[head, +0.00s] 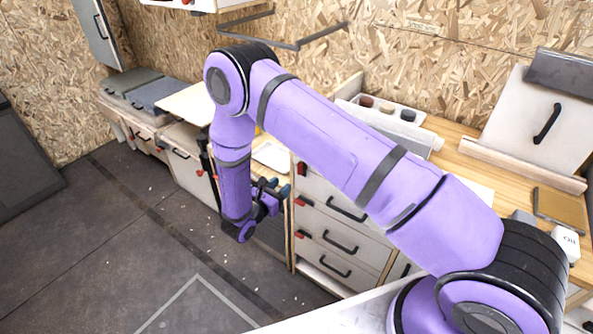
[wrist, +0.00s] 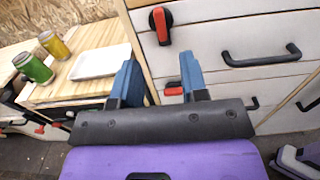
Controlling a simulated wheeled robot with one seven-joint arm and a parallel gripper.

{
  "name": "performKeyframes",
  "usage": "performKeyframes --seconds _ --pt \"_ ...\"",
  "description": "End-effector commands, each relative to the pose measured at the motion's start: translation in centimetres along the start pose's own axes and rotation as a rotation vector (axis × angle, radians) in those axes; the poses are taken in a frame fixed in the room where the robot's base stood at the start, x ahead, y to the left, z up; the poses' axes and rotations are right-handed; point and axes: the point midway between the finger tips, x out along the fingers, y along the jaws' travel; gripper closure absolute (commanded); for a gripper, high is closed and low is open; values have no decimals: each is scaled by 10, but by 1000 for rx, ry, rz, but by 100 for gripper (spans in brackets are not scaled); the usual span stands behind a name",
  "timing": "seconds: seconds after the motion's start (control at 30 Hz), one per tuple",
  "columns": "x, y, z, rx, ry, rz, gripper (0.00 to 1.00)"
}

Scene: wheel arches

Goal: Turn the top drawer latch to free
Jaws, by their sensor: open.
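The top drawer latch (wrist: 164,27) is a red lever on a black round base, at the upper left of the white top drawer front (wrist: 215,33). Its lever looks roughly upright in the wrist view. In the head view the latch (head: 302,168) is a small red spot beside the gripper. My gripper (wrist: 160,80) is open, with two blue fingers apart and nothing between them. The fingers point at the drawer fronts, lower in the picture than the top latch. A lower red latch (wrist: 173,91) shows between the fingertips. In the head view my gripper (head: 278,188) is partly hidden by the wrist.
Black bar handles (wrist: 262,55) stick out from the drawers. A side counter (wrist: 95,88) at left holds a green can (wrist: 33,68), a yellow can (wrist: 54,45) and a white tray (wrist: 100,62). Dark floor (head: 90,250) is free at left.

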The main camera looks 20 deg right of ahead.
Motion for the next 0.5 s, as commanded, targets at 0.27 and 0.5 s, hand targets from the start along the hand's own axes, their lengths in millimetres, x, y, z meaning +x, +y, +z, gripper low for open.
performKeyframes --seconds 0.27,0.5 --pt "51 -1 0 2 1 -5 60" --pt "82 -1 0 2 1 -3 60"
